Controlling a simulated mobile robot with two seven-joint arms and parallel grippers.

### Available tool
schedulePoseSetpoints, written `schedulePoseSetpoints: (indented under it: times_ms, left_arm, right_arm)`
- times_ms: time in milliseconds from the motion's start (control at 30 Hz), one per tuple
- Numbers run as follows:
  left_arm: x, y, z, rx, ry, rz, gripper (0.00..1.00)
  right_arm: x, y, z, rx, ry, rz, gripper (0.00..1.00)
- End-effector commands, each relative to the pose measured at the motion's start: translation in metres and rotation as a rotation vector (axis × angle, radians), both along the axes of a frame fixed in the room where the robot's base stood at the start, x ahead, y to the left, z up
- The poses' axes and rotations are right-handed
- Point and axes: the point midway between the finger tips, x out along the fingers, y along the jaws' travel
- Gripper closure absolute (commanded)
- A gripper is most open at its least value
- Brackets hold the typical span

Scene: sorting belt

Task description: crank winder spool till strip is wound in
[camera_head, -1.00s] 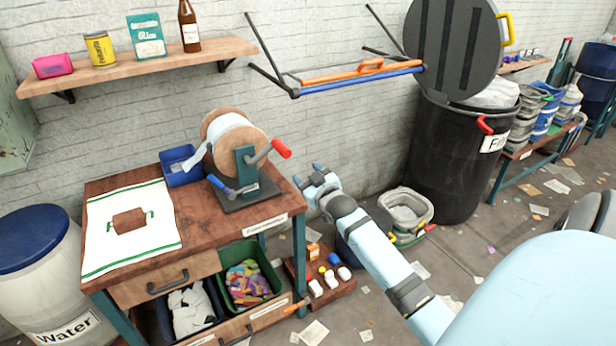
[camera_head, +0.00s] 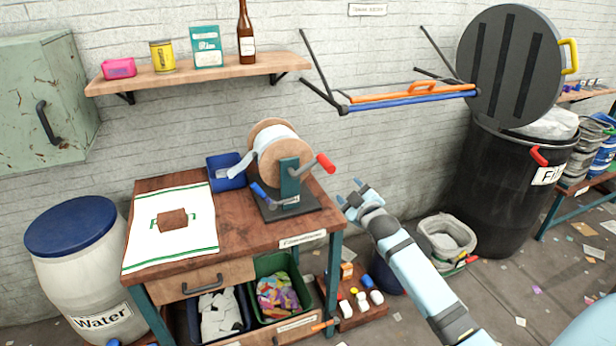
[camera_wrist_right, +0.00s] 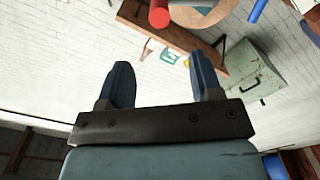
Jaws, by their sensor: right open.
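The winder spool (camera_head: 270,138) has wooden flanges and a white roll. It stands on a dark base (camera_head: 300,206) on the workbench. A white strip (camera_head: 241,166) hangs from its left side towards a blue bin. The crank has a red handle (camera_head: 325,162) on the spool's right side. A second, blue handle (camera_head: 258,190) sits low at the front. My right gripper (camera_head: 350,191) is open and empty, right of and below the red handle, apart from it. In the right wrist view the open fingers (camera_wrist_right: 160,72) point towards the red handle (camera_wrist_right: 159,14). My left gripper is out of view.
The workbench (camera_head: 255,228) carries a white cloth (camera_head: 148,238) with a brown block (camera_head: 172,219) and the blue bin (camera_head: 224,183). A shelf (camera_head: 190,77) and a rack with orange and blue bars (camera_head: 410,97) are above. A black barrel (camera_head: 495,190) stands at right.

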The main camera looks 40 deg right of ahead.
Motion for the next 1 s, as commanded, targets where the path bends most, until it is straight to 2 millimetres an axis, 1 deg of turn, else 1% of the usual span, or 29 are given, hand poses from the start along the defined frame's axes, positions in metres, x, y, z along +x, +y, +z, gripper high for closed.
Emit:
schedulePoseSetpoints:
  times_ms: [33, 67, 100, 167, 200, 267, 300, 367, 400, 533, 600, 700, 800, 867, 1000]
  left_arm:
    - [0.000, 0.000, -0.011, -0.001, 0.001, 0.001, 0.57]
    - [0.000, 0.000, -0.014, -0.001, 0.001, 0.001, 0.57]
    - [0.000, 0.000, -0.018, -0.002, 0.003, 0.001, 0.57]
    - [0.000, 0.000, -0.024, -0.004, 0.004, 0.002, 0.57]
    - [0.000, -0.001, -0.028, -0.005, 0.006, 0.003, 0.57]
    - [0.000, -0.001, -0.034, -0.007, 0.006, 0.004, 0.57]
    - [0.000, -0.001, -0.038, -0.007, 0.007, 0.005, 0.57]
    - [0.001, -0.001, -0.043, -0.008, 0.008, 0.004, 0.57]
    - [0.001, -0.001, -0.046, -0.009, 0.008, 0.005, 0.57]
    - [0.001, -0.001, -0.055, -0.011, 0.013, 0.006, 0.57]
    - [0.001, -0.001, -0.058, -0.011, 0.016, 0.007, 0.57]
    - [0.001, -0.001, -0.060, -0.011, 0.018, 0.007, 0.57]
    - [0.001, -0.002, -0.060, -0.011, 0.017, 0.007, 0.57]
    - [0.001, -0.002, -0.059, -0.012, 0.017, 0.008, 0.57]
    - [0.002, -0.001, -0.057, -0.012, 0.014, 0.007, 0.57]
  right_arm:
    - [0.000, -0.001, -0.004, -0.165, 0.037, 0.006, 0.41]
    - [0.000, 0.000, -0.005, -0.275, 0.065, 0.009, 0.41]
    - [0.000, -0.001, -0.005, -0.429, 0.102, 0.012, 0.41]
    - [0.000, 0.000, -0.004, -0.658, 0.156, 0.017, 0.41]
    - [0.000, 0.000, -0.004, -0.810, 0.190, 0.019, 0.41]
    - [0.000, 0.000, -0.005, -1.037, 0.243, 0.021, 0.41]
    - [-0.001, 0.000, -0.004, -1.190, 0.278, 0.023, 0.41]
    - [-0.001, 0.000, -0.004, -1.412, 0.328, 0.022, 0.41]
    - [-0.002, 0.001, -0.004, -1.552, 0.361, 0.022, 0.41]
    - [-0.004, 0.002, -0.003, -1.942, 0.451, 0.016, 0.41]
    - [-0.004, 0.002, -0.003, -2.093, 0.486, 0.012, 0.41]
    - [-0.005, 0.002, -0.002, -2.232, 0.522, 0.008, 0.41]
    - [-0.004, 0.002, -0.001, -2.292, 0.536, 0.006, 0.41]
    - [0.000, 0.001, 0.000, -2.301, 0.539, 0.005, 0.41]
    - [0.017, -0.003, 0.001, -2.298, 0.538, 0.003, 0.41]
